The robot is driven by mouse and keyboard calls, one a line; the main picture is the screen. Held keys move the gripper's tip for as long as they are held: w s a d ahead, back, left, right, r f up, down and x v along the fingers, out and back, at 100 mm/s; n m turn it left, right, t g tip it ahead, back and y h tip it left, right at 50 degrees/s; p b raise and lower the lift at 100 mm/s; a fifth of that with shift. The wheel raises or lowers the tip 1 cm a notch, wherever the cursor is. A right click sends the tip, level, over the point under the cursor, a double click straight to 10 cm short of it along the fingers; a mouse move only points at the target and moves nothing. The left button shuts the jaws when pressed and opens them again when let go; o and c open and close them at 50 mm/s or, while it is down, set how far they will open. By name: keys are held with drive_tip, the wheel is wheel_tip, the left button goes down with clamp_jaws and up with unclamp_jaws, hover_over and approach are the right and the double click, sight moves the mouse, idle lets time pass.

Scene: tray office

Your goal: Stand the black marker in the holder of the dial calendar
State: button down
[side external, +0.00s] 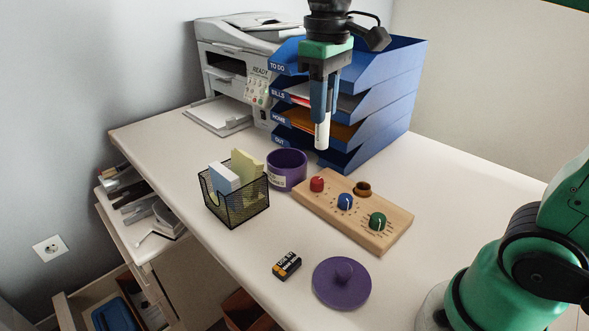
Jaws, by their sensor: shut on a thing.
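My gripper (323,114) is high over the desk, in front of the blue letter trays, fingers pointing down. It is shut on the marker (322,133), which hangs upright below the fingers. The dial calendar (335,214) is a wooden board with red, blue and green knobs. Its holder (362,188), a small brown round cup, is at the board's back right edge and looks empty. In the picture the marker is above and left of the holder, apart from it.
A purple pot (287,169) stands left of the board, beside a black mesh basket (237,207) with paper notes. The blue letter trays (385,95) and a printer (238,55) are behind.

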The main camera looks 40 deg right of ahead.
drive_tip(key=d+f, duration=1.4)
drive_tip(key=shift+s, duration=0.3)
drive_tip(key=shift+f, duration=2.25)
idle(2.3)
drive_tip(key=shift+c, duration=0.5)
unclamp_jaws()
drive_tip(key=shift+r, duration=0.1)
wheel_tip(320, 180, up, 8)
idle(0.9)
